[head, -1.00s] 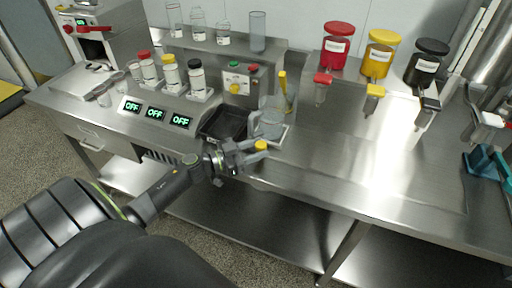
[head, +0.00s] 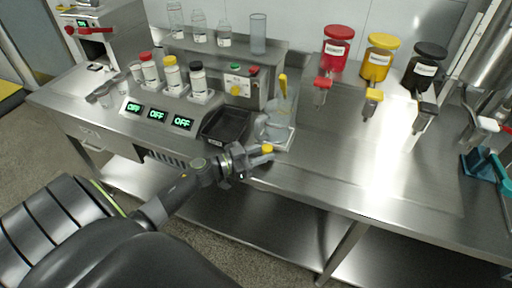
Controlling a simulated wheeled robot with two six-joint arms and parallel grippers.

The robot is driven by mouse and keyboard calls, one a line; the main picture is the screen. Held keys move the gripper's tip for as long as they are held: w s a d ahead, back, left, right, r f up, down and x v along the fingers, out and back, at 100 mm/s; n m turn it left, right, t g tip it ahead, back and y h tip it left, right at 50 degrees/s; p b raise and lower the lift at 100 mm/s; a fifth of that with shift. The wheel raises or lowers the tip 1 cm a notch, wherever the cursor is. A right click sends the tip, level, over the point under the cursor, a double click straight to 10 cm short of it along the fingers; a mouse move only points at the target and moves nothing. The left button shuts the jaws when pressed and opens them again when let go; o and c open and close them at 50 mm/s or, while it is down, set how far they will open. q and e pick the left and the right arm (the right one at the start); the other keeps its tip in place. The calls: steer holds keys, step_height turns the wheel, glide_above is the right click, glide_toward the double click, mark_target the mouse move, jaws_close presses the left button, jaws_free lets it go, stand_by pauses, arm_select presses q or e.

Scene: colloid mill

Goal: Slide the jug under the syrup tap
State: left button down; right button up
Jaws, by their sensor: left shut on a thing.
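A clear jug (head: 272,127) stands at the right end of the mill on a small pale tray (head: 289,138). A yellow-topped lever (head: 283,84) rises just behind it. My left gripper (head: 264,157) is at the jug's near side, shut around a part with a yellow end (head: 267,149). The fingers hide how this part joins the jug. Three syrup dispensers stand at the back right: red (head: 336,48), yellow (head: 378,60) and black (head: 423,69). Each has a tap at its front, such as the yellow tap (head: 374,95). My right gripper is out of view.
A black tray (head: 227,125) lies left of the jug. Capped bottles (head: 197,82) and three OFF displays (head: 157,115) are further left. The steel table (head: 340,150) is clear between the jug and the dispensers. A teal object (head: 484,163) lies at the far right.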

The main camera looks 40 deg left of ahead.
mark_target(296, 172)
arm_select(q)
steer(key=d+p, duration=0.1)
steer(key=d, duration=0.2)
steer(key=w+d+p, duration=0.1)
steer(key=d+p, duration=0.1)
steer(key=d, duration=0.1)
steer(key=w+d+p, duration=0.1)
steer(key=d+p, duration=0.1)
steer(key=d, duration=0.2)
steer(key=shift+w+r, duration=0.2)
steer(key=shift+w+d+f+p, duration=0.15)
steer(key=shift+d+p, duration=0.15)
steer(key=shift+d, duration=0.2)
steer(key=shift+a, duration=0.1)
steer(key=c, duration=1.3)
jaws_free()
steer(key=b+v, duration=0.3)
steer(key=v, duration=1.4)
steer(key=shift+s+a, duration=0.2)
